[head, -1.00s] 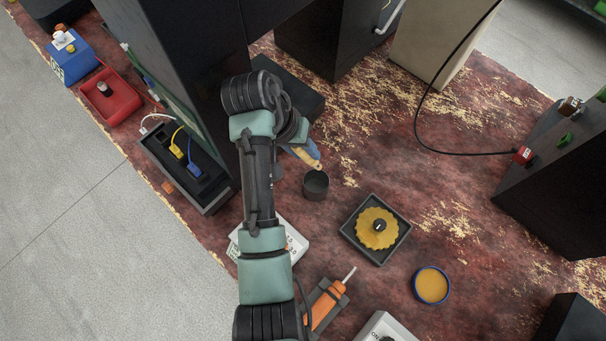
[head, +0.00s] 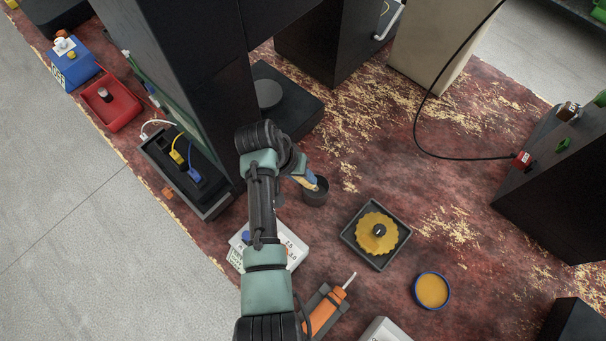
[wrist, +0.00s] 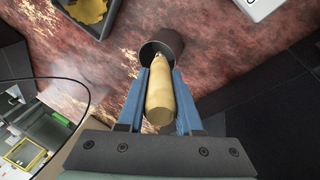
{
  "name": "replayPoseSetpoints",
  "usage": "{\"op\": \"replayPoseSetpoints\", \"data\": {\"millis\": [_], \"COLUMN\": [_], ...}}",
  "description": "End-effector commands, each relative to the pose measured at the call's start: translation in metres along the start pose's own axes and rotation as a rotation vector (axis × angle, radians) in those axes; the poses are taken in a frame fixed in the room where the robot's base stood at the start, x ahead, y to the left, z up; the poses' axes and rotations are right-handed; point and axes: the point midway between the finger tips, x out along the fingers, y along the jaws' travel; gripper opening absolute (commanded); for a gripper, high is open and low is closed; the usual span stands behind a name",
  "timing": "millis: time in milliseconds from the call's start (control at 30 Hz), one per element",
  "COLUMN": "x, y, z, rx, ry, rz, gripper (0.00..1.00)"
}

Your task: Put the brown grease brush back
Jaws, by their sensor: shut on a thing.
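My gripper (head: 304,181) is shut on the brown grease brush, whose tan handle (wrist: 160,101) lies between the two blue fingers in the wrist view. The brush (head: 321,184) also shows in small part at the fingertips in the head view. A dark round cup (head: 316,195) stands on the worn red surface directly at the fingertips. In the wrist view the far end of the brush meets the mouth of the cup (wrist: 166,41). I cannot tell how far it is inside, and the bristles are hidden.
A dark tray (head: 376,259) with a yellow gear is right of the cup, and a blue-rimmed yellow tin (head: 432,290) lies beyond it. An orange tool (head: 325,309) and a white box (head: 292,247) are nearer me. A black block (head: 293,101) and tall dark cabinet stand behind.

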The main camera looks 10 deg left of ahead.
Motion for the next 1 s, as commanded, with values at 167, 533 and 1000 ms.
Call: {"op": "replayPoseSetpoints", "data": {"millis": [167,533,1000], "x": [0.006,0.011,0.007], "y": [-0.002,-0.004,-0.002], "z": [0.001,0.002,0.001], "rx": [0.000,0.000,0.000], "ry": [0.000,0.000,0.000], "rz": [0.000,0.000,0.000], "gripper": [0.00,0.41,0.64]}}
